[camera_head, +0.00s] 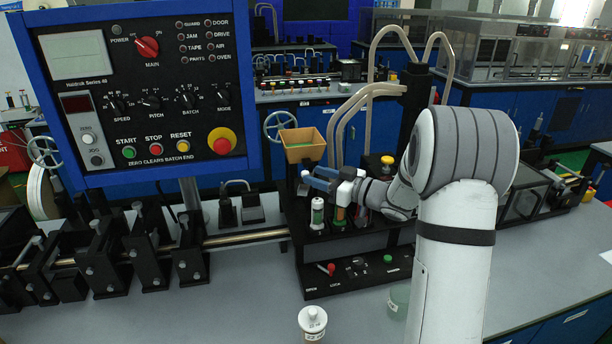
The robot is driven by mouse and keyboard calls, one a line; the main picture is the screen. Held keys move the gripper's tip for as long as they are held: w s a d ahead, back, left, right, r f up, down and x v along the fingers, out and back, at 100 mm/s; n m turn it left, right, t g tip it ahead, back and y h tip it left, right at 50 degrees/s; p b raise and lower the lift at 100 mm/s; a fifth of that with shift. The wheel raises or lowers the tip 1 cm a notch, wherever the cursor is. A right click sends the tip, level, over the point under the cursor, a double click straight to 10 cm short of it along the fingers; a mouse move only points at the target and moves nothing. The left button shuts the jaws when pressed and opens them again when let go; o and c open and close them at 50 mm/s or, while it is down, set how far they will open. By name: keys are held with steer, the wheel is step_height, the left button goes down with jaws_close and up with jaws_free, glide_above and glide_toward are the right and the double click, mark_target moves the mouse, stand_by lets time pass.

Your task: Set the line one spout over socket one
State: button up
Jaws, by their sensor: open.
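Several grey curved tubes (345,118) run from a black column down behind a black rack (345,246); I cannot tell which is the line one spout. A row of small cylinders stands in the rack: a white and green one (317,214) at the left, then an orange and green one (340,214). Socket one is not clearly identifiable. My gripper (313,182), with blue fingers, is open above the left end of the rack, just over the white and green cylinder. It points left and appears empty. My arm and wrist hide the rack's right part.
A tan bin (302,145) stands just behind my gripper. A control panel (145,85) and black clamp blocks (110,250) on a rod fill the left. A white-lidded jar (312,322) and a greenish jar (398,302) stand in front.

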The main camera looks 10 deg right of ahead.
steer(key=shift+v, duration=0.9)
steer(key=shift+c, duration=0.5)
